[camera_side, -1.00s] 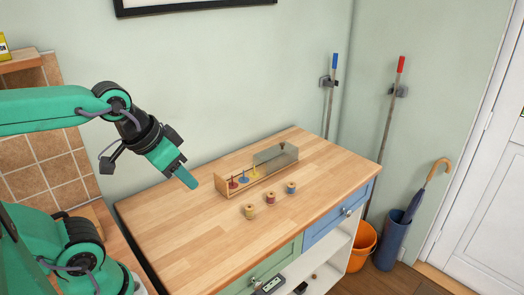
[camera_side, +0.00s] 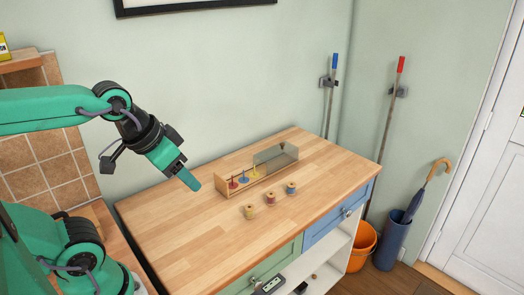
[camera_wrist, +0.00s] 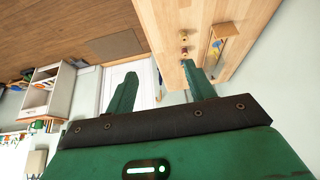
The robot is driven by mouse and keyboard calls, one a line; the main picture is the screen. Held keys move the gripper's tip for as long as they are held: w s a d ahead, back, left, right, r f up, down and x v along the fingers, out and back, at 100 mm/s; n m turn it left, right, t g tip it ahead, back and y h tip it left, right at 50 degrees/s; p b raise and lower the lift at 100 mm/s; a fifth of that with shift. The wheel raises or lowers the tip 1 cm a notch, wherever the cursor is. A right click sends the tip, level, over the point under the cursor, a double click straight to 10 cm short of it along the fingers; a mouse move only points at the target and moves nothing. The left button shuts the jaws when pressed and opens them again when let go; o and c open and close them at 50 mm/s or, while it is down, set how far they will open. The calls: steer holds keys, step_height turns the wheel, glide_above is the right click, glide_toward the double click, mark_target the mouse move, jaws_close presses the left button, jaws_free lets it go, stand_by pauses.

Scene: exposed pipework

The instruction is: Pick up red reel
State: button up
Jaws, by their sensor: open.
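The red reel (camera_side: 270,198) stands upright on the wooden worktop, the middle one of a row of three in the side view. A yellow reel (camera_side: 249,212) stands to its left and a blue reel (camera_side: 291,188) to its right. My gripper (camera_side: 192,182) is open and empty, above the worktop's left part, well to the left of the reels. In the wrist view, the red reel (camera_wrist: 184,51) shows small beyond the tip of the right finger of my gripper (camera_wrist: 156,70), next to the yellow reel (camera_wrist: 184,36). The blue reel is not clear there.
Behind the reels is a wooden rack (camera_side: 228,190) with red, blue and yellow pegs and a clear cover (camera_side: 277,157). The worktop (camera_side: 190,240) is bare at the left and front. An orange bucket (camera_side: 360,247) stands beyond its right end.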

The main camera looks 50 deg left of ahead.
steer(key=w+a+g, duration=0.2)
steer(key=w, duration=0.8)
steer(key=n+g, duration=0.2)
steer(key=g, duration=0.2)
glide_above(271, 194)
step_height(271, 194, down, 20)
steer(key=shift+s+d+f, duration=0.1)
steer(key=shift+f, duration=2)
steer(key=shift+s+d+f, duration=0.1)
steer(key=shift+f, duration=2)
steer(key=c, duration=1)
steer(key=shift+r, duration=0.15)
